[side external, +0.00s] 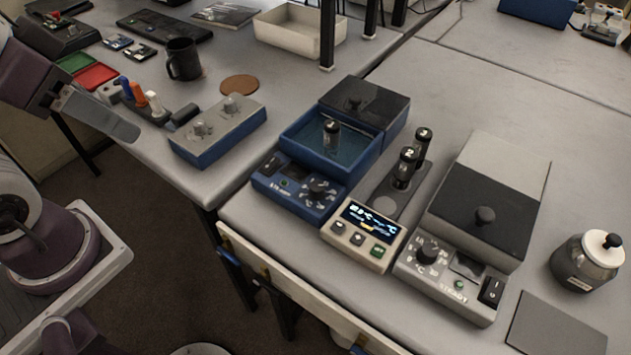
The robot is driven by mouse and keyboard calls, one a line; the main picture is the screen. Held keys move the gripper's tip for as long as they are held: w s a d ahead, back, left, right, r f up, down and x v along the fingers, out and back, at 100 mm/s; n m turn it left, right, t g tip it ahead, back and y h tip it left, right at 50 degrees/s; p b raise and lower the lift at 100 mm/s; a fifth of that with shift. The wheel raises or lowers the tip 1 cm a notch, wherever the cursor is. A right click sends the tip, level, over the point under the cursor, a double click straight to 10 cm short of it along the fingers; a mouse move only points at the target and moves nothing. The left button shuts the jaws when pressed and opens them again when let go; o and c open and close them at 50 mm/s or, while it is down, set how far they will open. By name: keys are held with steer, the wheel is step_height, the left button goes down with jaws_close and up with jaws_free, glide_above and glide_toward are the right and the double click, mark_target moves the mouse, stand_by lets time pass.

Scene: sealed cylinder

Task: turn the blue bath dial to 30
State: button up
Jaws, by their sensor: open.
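The blue bath (290,200) stands on the near bench, left of centre. Its dial (318,189) is a dark round knob on the front panel, with pale markings around it. The markings and the pointer are too small to read. A dark-capped vial (332,135) stands in the bath's open basin. My gripper (122,125) is at the upper left, well left of the bath and apart from the dial. It is open, seen side-on, with nothing visible between its fingers.
Vials 2 (404,165) and 3 (422,148) stand in a rack right of the bath. A display unit (360,235) and a grey bath (455,270) with its own dial (428,253) are close by. A blue-grey box (218,135) with knobs stands left. A lidded jar (585,262) stands right.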

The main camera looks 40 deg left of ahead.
stand_by(0.4)
steer(key=shift+m+g+y, duration=0.3)
steer(key=shift+g+y, duration=0.1)
steer(key=shift+g, duration=0.3)
steer(key=w, duration=0.1)
steer(key=w+d, duration=0.1)
steer(key=w, duration=0.2)
steer(key=shift+w+d+r, duration=0.15)
steer(key=shift+w+r, duration=0.1)
steer(key=shift+w, duration=0.05)
steer(key=shift+c, duration=0.3)
steer(key=m+g, duration=0.2)
steer(key=g, duration=0.2)
glide_above(317, 186)
steer(key=shift+h, duration=0.3)
steer(key=f, duration=1.1)
steer(key=shift+a+f, duration=0.25)
steer(key=shift+f, duration=0.05)
steer(key=f, duration=0.6)
steer(key=shift+d+f, duration=0.25)
steer(key=shift+f, duration=0.6)
jaws_close()
